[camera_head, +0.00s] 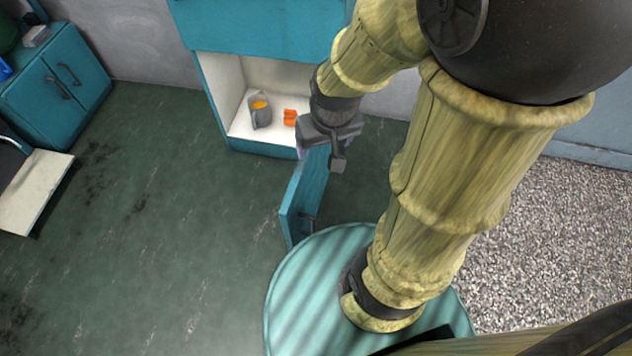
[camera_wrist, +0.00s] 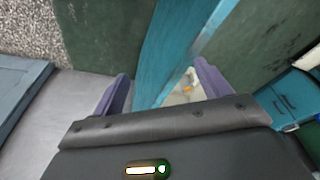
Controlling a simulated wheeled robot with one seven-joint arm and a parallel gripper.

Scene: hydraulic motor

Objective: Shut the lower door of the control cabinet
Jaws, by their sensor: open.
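The teal control cabinet (camera_head: 258,25) stands at the back wall with its lower compartment open. Its lower door (camera_head: 303,199) stands wide open, swung out from the right side towards me, with a dark handle near its free end. My gripper (camera_head: 316,152) is open above the door's inner part, near the cabinet's right front edge. In the wrist view the teal door (camera_wrist: 176,40) runs between the two purple fingers of my gripper (camera_wrist: 163,82). I cannot tell whether either finger touches it. My gripper hides part of the compartment's right side and the door's hinge end.
A grey mug (camera_head: 260,112) with orange contents and an orange item (camera_head: 290,117) are inside the white compartment. A teal cupboard (camera_head: 62,80) and a pale bench (camera_head: 32,193) are at the left. The green floor (camera_head: 170,190) left of the door is clear.

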